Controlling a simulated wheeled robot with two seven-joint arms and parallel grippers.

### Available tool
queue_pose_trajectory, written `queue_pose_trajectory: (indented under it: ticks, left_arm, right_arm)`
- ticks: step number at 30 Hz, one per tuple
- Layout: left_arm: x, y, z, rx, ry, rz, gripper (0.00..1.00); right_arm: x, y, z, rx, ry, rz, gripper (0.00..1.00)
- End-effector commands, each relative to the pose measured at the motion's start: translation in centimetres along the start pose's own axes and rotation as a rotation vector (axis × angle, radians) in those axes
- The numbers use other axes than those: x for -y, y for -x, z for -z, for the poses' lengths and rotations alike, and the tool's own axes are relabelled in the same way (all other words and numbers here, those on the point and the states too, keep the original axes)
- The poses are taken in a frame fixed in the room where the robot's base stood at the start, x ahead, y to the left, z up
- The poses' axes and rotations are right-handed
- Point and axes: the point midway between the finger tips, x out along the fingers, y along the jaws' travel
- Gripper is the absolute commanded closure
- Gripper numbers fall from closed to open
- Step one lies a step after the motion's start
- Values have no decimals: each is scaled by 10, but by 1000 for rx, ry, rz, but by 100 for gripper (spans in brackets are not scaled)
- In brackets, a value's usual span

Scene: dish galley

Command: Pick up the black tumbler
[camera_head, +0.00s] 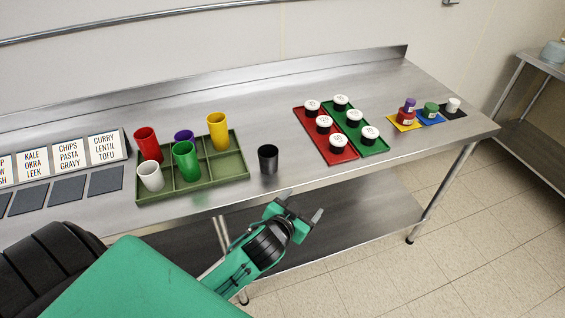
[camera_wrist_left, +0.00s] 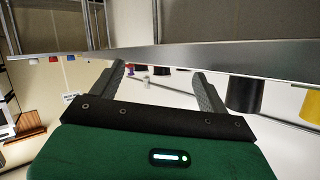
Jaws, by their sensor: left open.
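The black tumbler (camera_head: 268,160) stands upright on the steel table near its front edge, just right of the green tray. My left gripper (camera_head: 300,208) is open and empty in front of the table edge, lower and a little right of the tumbler, apart from it. In the left wrist view the picture looks upside down. The open fingers (camera_wrist_left: 158,70) have nothing between them close by, and the black tumbler (camera_wrist_left: 243,96) shows right of them. My right gripper is not in view.
A green compartment tray (camera_head: 205,177) holds red, purple, green, white and yellow cups. Red (camera_head: 341,156) and green (camera_head: 373,149) mats with white-lidded jars lie to the right. Label cards (camera_head: 70,158) stand at left. The table's front edge (camera_wrist_left: 200,57) lies close to my left gripper.

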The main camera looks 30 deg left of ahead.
Motion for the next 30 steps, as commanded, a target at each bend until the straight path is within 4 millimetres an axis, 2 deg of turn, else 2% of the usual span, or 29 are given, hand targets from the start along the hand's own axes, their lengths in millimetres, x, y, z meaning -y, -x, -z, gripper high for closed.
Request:
queue_pose_trajectory:
  ticks: [8,11,15,18,21,24,27,30]
  left_arm:
    - [-8,-14,88,-331,-52,-50,22]
    - [-18,-13,129,-493,-90,-102,22]
    - [-43,1,193,-764,-189,-242,22]
    - [-67,19,226,-934,-295,-389,22]
    - [-92,36,243,-1056,-427,-557,22]
    - [-112,49,246,-1120,-583,-737,22]
    - [-126,55,235,-1116,-760,-919,22]
    - [-127,53,216,-1043,-948,-1087,22]
  right_arm:
    - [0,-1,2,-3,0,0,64]
    - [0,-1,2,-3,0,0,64]
    - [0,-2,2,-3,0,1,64]
    - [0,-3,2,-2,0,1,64]
    - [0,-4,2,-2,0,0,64]
    - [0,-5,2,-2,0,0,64]
    - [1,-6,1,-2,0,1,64]
    - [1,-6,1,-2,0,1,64]
